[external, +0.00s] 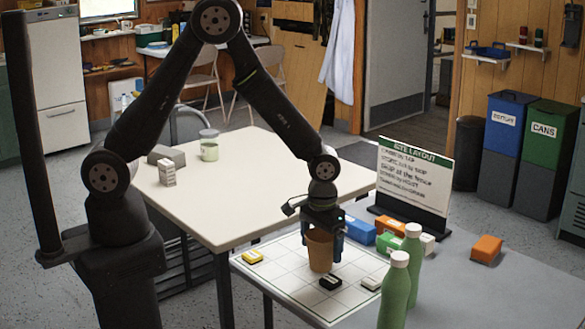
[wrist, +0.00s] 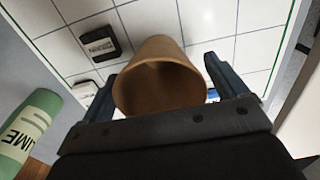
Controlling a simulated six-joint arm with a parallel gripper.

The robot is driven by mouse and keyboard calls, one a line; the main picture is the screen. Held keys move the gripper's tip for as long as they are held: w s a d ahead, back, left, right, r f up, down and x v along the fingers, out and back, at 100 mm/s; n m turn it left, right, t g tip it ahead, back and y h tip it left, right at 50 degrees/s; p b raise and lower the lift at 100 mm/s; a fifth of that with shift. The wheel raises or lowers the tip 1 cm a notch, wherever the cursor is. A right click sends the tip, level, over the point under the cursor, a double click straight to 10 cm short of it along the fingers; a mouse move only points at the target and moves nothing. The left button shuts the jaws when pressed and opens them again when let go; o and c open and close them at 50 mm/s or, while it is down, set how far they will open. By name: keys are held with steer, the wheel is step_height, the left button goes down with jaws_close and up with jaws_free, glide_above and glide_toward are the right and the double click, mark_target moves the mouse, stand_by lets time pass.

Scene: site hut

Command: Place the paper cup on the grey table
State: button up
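The paper cup (external: 319,251) is brown and upright on the white gridded board (external: 276,277). In the wrist view I look into the open mouth of the cup (wrist: 160,85). My gripper (external: 322,235) points down, with its blue fingers on either side of the cup. In the wrist view my gripper (wrist: 163,78) appears open, with small gaps between its fingers and the cup. The grey table (external: 480,292) bears the board and extends to the right of it.
Yellow (external: 252,257), black (external: 330,282) and pale blocks lie on the board. Two green bottles (external: 396,290) stand at front right. Behind are coloured blocks (external: 392,243) and a sign (external: 413,185). An orange block (external: 486,249) lies right. A cream table (external: 235,195) stands behind.

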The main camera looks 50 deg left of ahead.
step_height(320, 180, up, 11)
steer(key=shift+r, duration=0.2)
steer(key=shift+o, duration=0.7)
steer(key=shift+r, duration=0.5)
